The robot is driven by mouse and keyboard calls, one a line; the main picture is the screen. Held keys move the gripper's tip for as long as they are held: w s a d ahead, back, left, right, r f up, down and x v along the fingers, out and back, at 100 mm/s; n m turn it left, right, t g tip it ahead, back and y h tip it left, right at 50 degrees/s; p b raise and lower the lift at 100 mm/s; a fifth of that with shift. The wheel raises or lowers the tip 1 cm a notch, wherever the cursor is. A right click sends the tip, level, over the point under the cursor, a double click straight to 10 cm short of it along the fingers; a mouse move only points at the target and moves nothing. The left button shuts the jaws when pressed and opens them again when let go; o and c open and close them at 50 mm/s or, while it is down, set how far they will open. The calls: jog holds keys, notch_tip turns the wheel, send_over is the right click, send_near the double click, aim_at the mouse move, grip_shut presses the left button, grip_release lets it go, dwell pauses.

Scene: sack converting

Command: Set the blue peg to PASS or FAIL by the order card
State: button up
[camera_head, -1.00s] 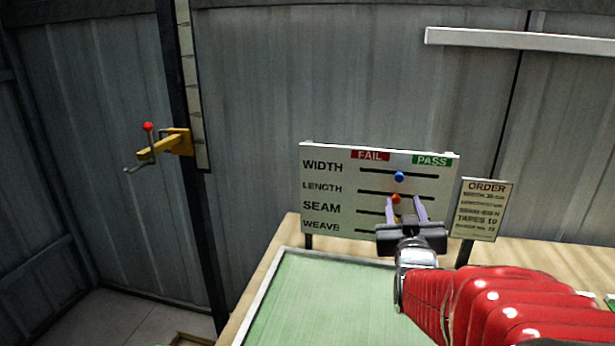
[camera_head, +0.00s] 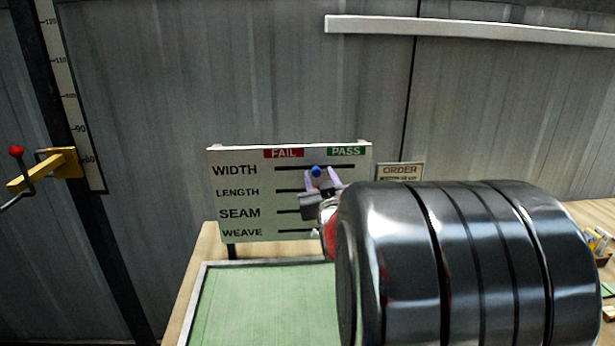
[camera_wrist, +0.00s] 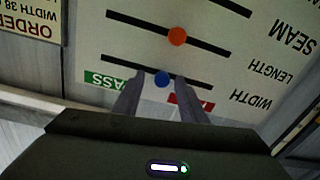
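The white board (camera_head: 240,200) has rows WIDTH, LENGTH, SEAM and WEAVE, with a red FAIL label (camera_head: 284,153) left and a green PASS label (camera_head: 346,151) right. The blue peg (camera_head: 316,171) sits near the middle of the WIDTH slot. My gripper (camera_head: 321,178) is open, its pale fingers at the peg. In the wrist view, upside down, the blue peg (camera_wrist: 163,79) shows between the spread fingers; contact cannot be told. The order card (camera_head: 400,169) is mostly hidden by my arm; the wrist view shows its top lines, ORDER and WIDTH 38 (camera_wrist: 30,22).
An orange peg (camera_wrist: 177,36) sits in the LENGTH slot, hidden in the head view. A green mat (camera_head: 265,300) lies before the board. A yellow bracket with a red-knobbed lever (camera_head: 60,163) is on the left post. Small items (camera_head: 597,243) lie at the right.

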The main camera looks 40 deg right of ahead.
jog(key=shift+w+a, duration=0.1)
grip_shut()
dwell(0.4)
